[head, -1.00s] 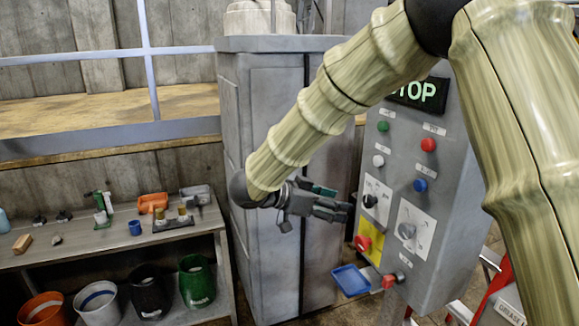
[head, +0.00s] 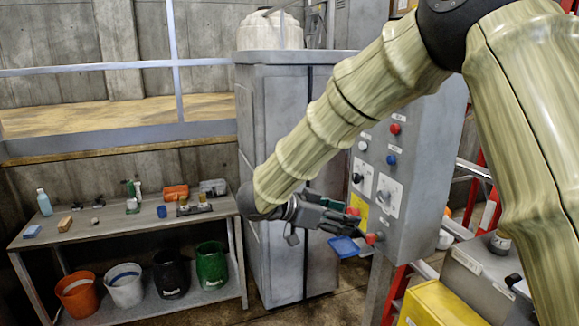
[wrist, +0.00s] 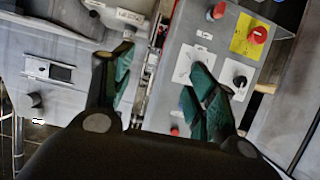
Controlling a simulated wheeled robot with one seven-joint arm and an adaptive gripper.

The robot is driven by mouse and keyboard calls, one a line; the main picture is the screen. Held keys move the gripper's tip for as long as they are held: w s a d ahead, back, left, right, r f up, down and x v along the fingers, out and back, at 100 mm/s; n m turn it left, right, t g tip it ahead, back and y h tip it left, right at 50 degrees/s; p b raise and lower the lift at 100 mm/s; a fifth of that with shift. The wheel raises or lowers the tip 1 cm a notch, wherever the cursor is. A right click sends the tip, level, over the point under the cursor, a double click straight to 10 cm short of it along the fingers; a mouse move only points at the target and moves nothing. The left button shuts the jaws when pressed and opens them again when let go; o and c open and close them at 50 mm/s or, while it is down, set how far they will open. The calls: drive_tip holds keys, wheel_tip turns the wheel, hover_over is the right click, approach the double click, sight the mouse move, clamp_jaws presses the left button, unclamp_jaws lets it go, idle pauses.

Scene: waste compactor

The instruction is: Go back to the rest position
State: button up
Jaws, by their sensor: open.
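My gripper (head: 340,218) is open and empty, held out in front of the lower part of the grey control panel (head: 412,185). In the wrist view its two green-padded fingers (wrist: 160,90) are spread apart with nothing between them. The panel carries a red button (head: 395,128), a blue button (head: 391,160) and black knobs. A red mushroom button on a yellow plate (wrist: 241,34) shows in the wrist view. My arm hides the top left of the panel in the head view. I cannot tell the exact gap between fingers and panel.
A grey cabinet (head: 270,130) stands left of the panel. A workbench (head: 100,228) with bottles and tools is at left, with several buckets below. A blue tray (head: 343,247) hangs below the gripper. A yellow box (head: 440,303) and red ladder (head: 394,298) are at right.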

drive_tip(key=w+d+f+n+t+y, duration=0.1)
drive_tip(key=d+f+n+t, duration=0.1)
drive_tip(key=f, duration=0.4)
drive_tip(key=w+d+f+n+t, duration=0.1)
drive_tip(key=d+f, duration=0.1)
drive_tip(key=f, duration=0.4)
drive_tip(key=s+d+f+n+y, duration=0.1)
drive_tip(key=s+f+n+y, duration=0.15)
drive_tip(key=f, duration=0.55)
drive_tip(key=s+d+f+n+y, duration=0.15)
drive_tip(key=s+f, duration=0.25)
drive_tip(key=f, duration=0.5)
drive_tip(key=s+d+f+n+y, duration=0.1)
drive_tip(key=s+f+n+y, duration=0.15)
drive_tip(key=f, duration=0.55)
drive_tip(key=s+d+f+n+g+y, duration=0.1)
drive_tip(key=s+f+g+y, duration=0.1)
drive_tip(key=s+f, duration=0.7)
drive_tip(key=s+d+f+n+g+y, duration=0.15)
drive_tip(key=s+f, duration=0.25)
drive_tip(key=s, duration=0.8)
drive_tip(key=s+f+n+g+y, duration=0.2)
drive_tip(key=s+f+g, duration=0.15)
drive_tip(key=s, duration=1.45)
wheel_tip(320, 180, down, 8)
drive_tip(key=b, duration=0.8)
drive_tip(key=shift+w+g, duration=0.3)
drive_tip(key=shift+w, duration=0.15)
drive_tip(key=shift+d, duration=0.1)
